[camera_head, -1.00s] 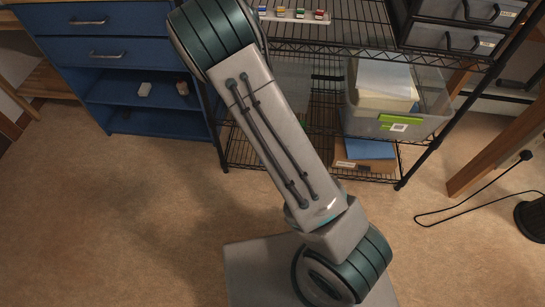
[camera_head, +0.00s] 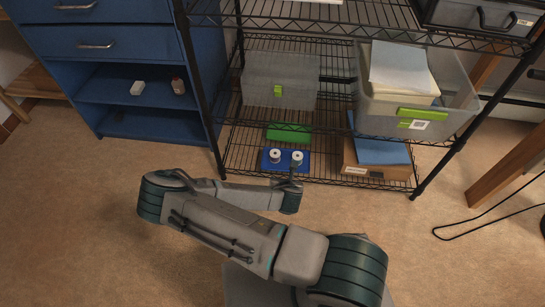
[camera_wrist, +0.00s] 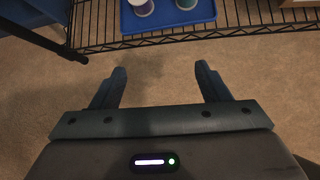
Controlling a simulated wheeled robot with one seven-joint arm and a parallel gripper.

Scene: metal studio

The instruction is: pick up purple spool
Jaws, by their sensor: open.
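Two spools with white tops stand on a blue tray (camera_head: 270,167) on the bottom shelf of the wire rack. The wrist view cuts both off at the top edge. There the left spool (camera_wrist: 143,8) shows a purplish tint and the right one (camera_wrist: 186,4) a teal tint. In the head view, the left spool (camera_head: 274,154) and right spool (camera_head: 297,157) show mostly white ends, so their colours are hard to tell. My gripper (camera_wrist: 161,72) is open and empty, over the carpet in front of the shelf edge, apart from the spools.
The wire rack (camera_head: 330,183) has a black post at each front corner and a shelf above the spools. A green item (camera_head: 288,132) lies behind the tray. A cardboard box (camera_head: 376,172) stands to its right. A blue cabinet (camera_head: 110,60) stands left. The carpet in front is clear.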

